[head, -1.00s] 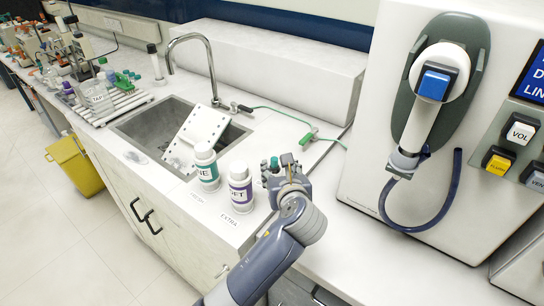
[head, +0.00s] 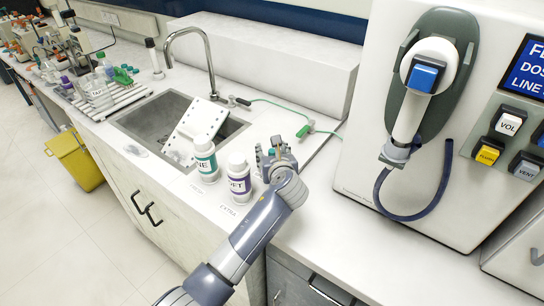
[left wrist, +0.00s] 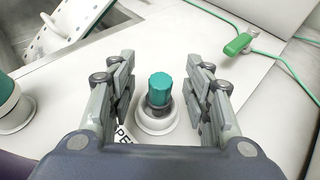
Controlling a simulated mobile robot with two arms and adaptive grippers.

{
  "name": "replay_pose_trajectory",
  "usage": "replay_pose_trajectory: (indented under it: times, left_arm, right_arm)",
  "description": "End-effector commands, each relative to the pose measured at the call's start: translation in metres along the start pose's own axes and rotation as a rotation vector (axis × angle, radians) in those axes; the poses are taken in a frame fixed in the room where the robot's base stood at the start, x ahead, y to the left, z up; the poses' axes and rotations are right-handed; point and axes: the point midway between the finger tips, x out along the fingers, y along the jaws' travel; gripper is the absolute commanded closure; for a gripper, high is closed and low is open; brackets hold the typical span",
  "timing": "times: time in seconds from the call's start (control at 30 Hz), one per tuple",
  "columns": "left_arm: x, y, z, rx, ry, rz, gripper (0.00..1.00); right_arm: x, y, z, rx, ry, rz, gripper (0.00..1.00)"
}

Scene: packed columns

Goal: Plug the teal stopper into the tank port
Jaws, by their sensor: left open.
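The teal stopper (left wrist: 160,88) stands upright in the left wrist view, on a dark grey collar above a round white base (left wrist: 157,124). My left gripper (left wrist: 160,88) is open, with one finger on each side of the stopper and a visible gap on both sides. In the head view my left gripper (head: 271,154) is over the counter beside the purple-labelled white bottle (head: 239,178), and only a small teal part of the stopper (head: 271,152) shows between the fingers. I cannot pick out the tank port for certain. My right gripper is not in view.
A teal-labelled white bottle (head: 205,158) stands left of the gripper. Behind are a sink (head: 145,124) with a perforated white board (head: 200,122), and a green valve (head: 305,130) on a thin hose. A large white dosing machine (head: 360,170) stands right. Counter between is mostly clear.

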Motion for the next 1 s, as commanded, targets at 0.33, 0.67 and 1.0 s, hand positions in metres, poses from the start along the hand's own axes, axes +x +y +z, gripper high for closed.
replay_pose_trajectory:
  times: [0.33, 0.67, 1.0]
  left_arm:
    - [0.000, 0.000, 0.000, 0.000, 0.000, 0.000, 0.95]
    - [-0.001, 0.000, 0.002, -0.001, -0.001, 0.000, 0.95]
    - [-0.023, -0.001, 0.055, -0.003, -0.005, -0.001, 0.95]
  right_arm:
    - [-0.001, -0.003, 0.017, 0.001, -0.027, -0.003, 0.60]
    - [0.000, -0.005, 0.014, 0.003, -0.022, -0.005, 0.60]
    - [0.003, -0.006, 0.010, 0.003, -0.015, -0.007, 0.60]
